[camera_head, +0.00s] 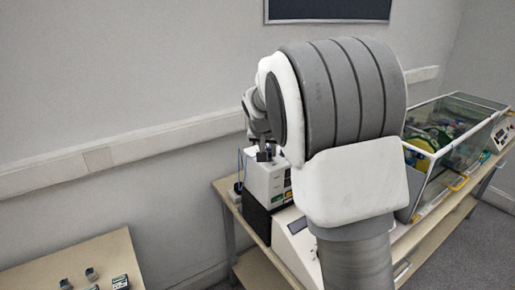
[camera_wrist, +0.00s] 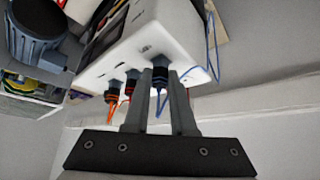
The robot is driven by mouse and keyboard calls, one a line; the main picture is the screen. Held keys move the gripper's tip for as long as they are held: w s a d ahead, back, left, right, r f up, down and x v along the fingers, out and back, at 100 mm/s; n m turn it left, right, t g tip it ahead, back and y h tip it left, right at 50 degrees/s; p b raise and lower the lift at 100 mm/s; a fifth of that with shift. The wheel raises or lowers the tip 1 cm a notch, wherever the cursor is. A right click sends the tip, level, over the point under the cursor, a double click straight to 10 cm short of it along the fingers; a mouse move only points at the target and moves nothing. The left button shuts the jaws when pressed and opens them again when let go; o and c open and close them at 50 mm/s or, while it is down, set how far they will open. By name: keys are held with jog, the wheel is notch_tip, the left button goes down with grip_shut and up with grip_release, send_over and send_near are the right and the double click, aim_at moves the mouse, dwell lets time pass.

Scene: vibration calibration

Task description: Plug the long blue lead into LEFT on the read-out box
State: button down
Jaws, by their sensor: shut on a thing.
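The read-out box (camera_wrist: 160,30) is white and fills the upper middle of the wrist view. It also shows in the head view (camera_head: 262,176), on the bench left of my arm. My gripper (camera_wrist: 161,78) is shut on the blue lead's plug (camera_wrist: 160,76), at the box's socket face. The plug's tip meets or nearly meets the face; I cannot tell how deep it sits. Blue lead (camera_wrist: 213,45) loops at the box's right side. In the head view my gripper (camera_head: 266,155) is small and dark at the box's top. Socket labels are not readable.
A grey motor (camera_wrist: 38,35) stands at upper left. A glass-sided enclosure (camera_head: 455,135) is at right in the head view. A wall rail (camera_head: 120,155) runs behind.

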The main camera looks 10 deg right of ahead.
jog(key=shift+f+m, duration=0.1)
jog(key=shift+m, duration=0.3)
jog(key=shift+w+a+m+g+h+b, duration=0.15)
jog(key=shift+m+g+h+b, duration=0.25)
jog(key=shift+m+h, duration=0.4)
jog(key=shift+a+m+g+h, duration=0.1)
jog(key=shift+m+g+h, duration=0.25)
jog(key=shift+m, duration=0.75)
jog(key=shift+w+a+m+g+h+p, duration=0.1)
jog(key=shift+m+g+h+p, duration=0.35)
jog(key=shift+m+p, duration=0.45)
jog(key=shift+w+m+g+h+p, duration=0.15)
jog(key=shift+m+g+p, duration=0.4)
jog(key=shift+m, duration=0.55)
jog(key=shift+s, duration=0.1)
jog(key=c, duration=0.7)
grip_release()
jog(key=shift+o, duration=0.2)
